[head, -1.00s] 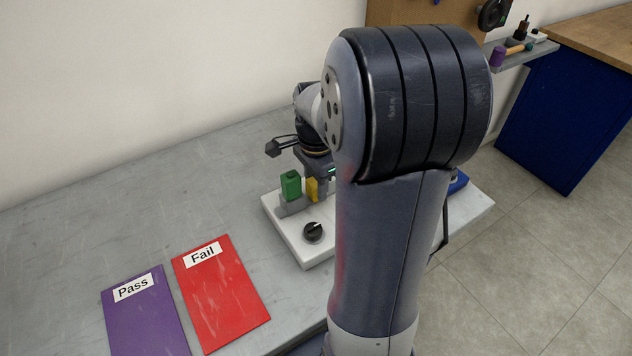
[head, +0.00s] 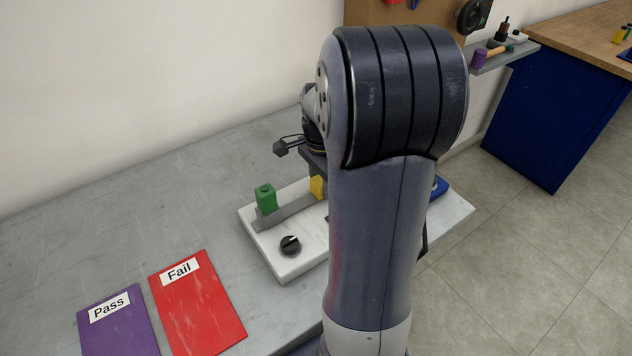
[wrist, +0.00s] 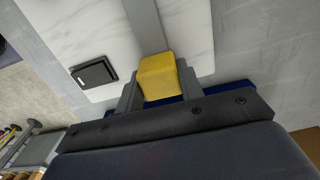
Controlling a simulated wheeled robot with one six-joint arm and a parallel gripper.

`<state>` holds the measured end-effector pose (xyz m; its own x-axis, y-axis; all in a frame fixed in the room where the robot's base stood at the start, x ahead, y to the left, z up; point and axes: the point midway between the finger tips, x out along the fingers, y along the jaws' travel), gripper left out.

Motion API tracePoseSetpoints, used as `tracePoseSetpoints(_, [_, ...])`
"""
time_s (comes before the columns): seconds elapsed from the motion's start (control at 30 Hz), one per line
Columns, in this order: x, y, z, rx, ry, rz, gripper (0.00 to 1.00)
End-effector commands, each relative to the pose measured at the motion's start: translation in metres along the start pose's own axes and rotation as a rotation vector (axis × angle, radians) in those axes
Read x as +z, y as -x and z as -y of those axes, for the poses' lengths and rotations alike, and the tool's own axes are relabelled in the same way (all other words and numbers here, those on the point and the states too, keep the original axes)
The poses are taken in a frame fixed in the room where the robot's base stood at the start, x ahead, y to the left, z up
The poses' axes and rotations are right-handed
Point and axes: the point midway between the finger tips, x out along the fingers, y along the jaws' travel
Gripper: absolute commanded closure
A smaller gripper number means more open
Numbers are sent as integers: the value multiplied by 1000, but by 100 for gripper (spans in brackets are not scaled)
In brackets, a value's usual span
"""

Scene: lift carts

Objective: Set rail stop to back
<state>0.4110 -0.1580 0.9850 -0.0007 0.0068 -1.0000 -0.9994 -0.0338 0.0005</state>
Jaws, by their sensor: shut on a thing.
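The yellow block (head: 316,187), the sliding stop, sits on the grey rail (head: 287,213) of the white board (head: 295,264). A green block (head: 265,197) stands at the rail's left end, well apart from the yellow one. In the wrist view my gripper (wrist: 158,80) is shut on the yellow block (wrist: 157,76), one finger on each side. The rail also shows in the wrist view (wrist: 144,25), running away from the block. In the head view my arm hides the gripper's fingers and the rail's right part.
A black knob (head: 290,244) is on the board near the rail. A blue part (head: 439,187) shows at the board's right. The wrist view shows a black switch (wrist: 95,73) beside the rail. Red Fail (head: 201,307) and purple Pass (head: 117,325) mats lie at left. The table's left is clear.

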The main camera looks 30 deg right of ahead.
Motion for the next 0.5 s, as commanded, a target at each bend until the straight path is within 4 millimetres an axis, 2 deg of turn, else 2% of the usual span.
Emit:
tracePoseSetpoints(0.33, [-3, 0, 0, -2, 1, -10, 100])
tracePoseSetpoints(0.37, [-3, 0, 0, -2, 1, -10, 62])
tracePoseSetpoints(0.5, [-2, 0, 0, -2, 1, -8, 50])
